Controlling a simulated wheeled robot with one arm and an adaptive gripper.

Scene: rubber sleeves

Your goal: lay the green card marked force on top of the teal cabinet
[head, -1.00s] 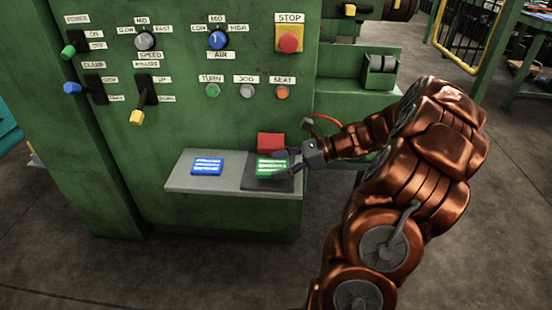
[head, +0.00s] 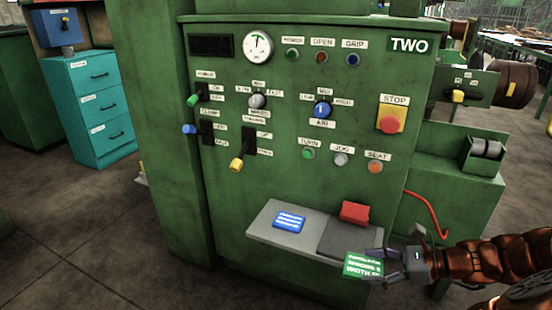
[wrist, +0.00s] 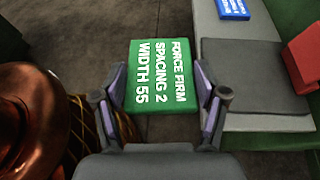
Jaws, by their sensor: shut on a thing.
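The green card (head: 363,265) is in my gripper (head: 388,264), off the shelf and in front of its right end. In the wrist view the card (wrist: 161,76) reads "FORCE FIRM, SPACING 2, WIDTH 55". My gripper (wrist: 163,105) is shut on the card's near end, one finger at each side. The teal cabinet (head: 98,105) stands at the far left in the head view, with several drawers. A blue box (head: 57,28) is above and behind its top, which shows only as a narrow strip.
The green machine's grey shelf (head: 268,233) holds a blue card (head: 289,221), a dark pad (head: 345,238) and a red block (head: 355,212). Open floor (head: 80,230) lies between machine and cabinet.

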